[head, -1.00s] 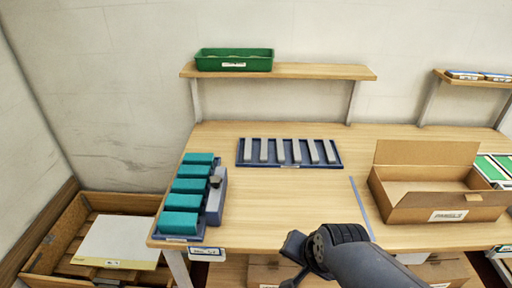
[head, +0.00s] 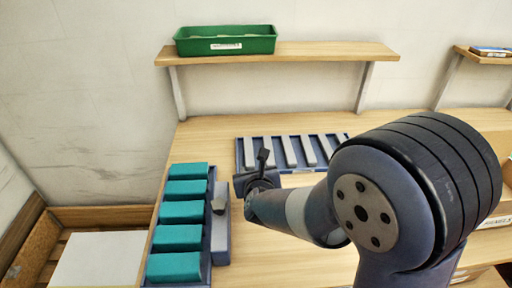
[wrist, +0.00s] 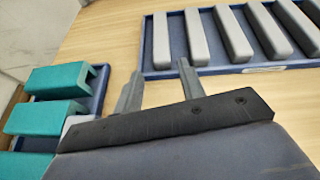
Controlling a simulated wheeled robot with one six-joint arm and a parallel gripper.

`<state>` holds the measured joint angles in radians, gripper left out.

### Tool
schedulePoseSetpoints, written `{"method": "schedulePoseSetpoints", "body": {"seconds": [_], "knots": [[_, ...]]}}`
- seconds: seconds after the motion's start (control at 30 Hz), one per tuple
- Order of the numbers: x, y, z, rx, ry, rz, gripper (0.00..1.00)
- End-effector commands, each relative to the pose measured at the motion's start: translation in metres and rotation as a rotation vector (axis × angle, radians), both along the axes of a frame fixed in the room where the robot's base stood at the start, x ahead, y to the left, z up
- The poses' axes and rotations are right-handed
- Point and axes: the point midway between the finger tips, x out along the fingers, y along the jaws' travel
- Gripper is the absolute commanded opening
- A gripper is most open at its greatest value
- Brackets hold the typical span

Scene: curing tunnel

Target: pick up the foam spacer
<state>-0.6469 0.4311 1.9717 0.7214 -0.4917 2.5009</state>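Several long grey bars (head: 291,151), which look like the foam spacers, lie side by side in a shallow blue tray (head: 239,155) at the back of the table. In the wrist view the nearest grey bars (wrist: 195,38) stand just beyond the right fingertip, in the tray (wrist: 148,55). My gripper (head: 262,168) is at the left front corner of this tray, above the table. In the wrist view my gripper (wrist: 158,82) has its fingers apart with only bare table between them. My arm hides part of the tray's right end.
Several teal blocks (head: 183,212) sit in a blue holder (head: 221,246) at the left, close to my gripper. A shelf (head: 310,51) with a green bin (head: 225,41) hangs above. Bare table lies in front of the bar tray.

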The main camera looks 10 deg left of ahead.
Motion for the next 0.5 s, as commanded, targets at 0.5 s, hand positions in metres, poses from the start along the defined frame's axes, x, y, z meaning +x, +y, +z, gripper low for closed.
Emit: {"method": "schedulePoseSetpoints", "body": {"seconds": [0.5], "knots": [[0.037, 0.017, -0.020, 0.125, 0.003, -0.081, 0.38]]}}
